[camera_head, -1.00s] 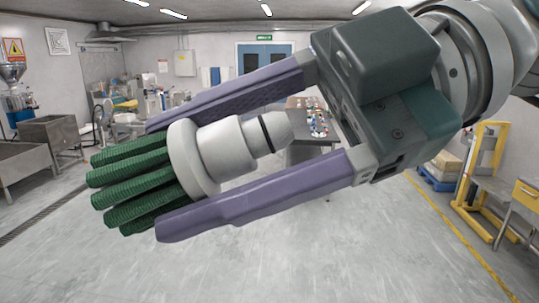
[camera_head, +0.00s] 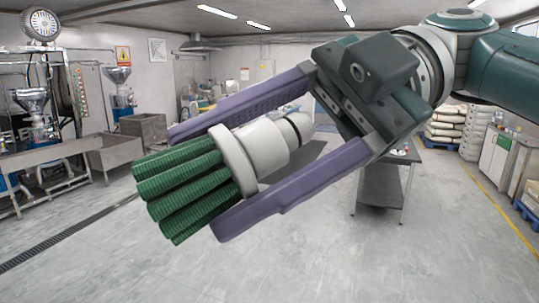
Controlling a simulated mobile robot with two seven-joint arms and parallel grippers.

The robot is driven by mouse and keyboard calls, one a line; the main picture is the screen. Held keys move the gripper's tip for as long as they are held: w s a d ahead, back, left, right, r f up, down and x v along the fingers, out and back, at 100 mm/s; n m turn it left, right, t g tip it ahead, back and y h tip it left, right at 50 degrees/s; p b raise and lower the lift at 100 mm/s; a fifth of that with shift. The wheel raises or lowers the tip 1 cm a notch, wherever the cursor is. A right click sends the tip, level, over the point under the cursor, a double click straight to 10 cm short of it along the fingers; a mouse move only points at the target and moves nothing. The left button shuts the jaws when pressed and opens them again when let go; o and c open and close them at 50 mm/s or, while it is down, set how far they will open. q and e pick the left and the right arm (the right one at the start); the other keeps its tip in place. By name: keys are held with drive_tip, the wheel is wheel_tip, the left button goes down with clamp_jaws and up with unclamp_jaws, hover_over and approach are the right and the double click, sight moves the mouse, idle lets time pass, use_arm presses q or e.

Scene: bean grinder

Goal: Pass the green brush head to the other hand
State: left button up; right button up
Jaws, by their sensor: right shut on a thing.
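The green brush head (camera_head: 188,190) has several ribbed green bristle bundles and a white collar and stem. My right gripper (camera_head: 195,183) comes in from the upper right. Its two long purple fingers are shut on the white collar, one on each side. The bristles point down and left, and the stem points up and right towards the palm. The brush head is held in the air, clear of the floor and furniture. My left gripper does not show.
Steel grinding machines (camera_head: 35,130) and steel troughs (camera_head: 105,155) stand at the left. A steel table (camera_head: 380,185) stands behind my right gripper. Stacked sacks (camera_head: 445,125) are at the back right. The grey floor (camera_head: 330,255) in front is clear.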

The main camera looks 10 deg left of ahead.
drive_tip(key=shift+n+g+h, duration=0.5)
drive_tip(key=shift+n+g, duration=0.2)
drive_tip(key=shift+t, duration=0.3)
drive_tip(key=m+t+y, duration=0.1)
drive_tip(key=m+t, duration=0.2)
drive_tip(key=m+t+y, duration=0.1)
drive_tip(key=m+t, duration=0.2)
drive_tip(key=shift+s+d+y, duration=0.1)
drive_tip(key=shift+y, duration=0.3)
drive_tip(key=m+t, duration=0.3)
drive_tip(key=t, duration=0.1)
drive_tip(key=m+t+h, duration=0.1)
drive_tip(key=m+t, duration=0.2)
drive_tip(key=shift+t, duration=0.3)
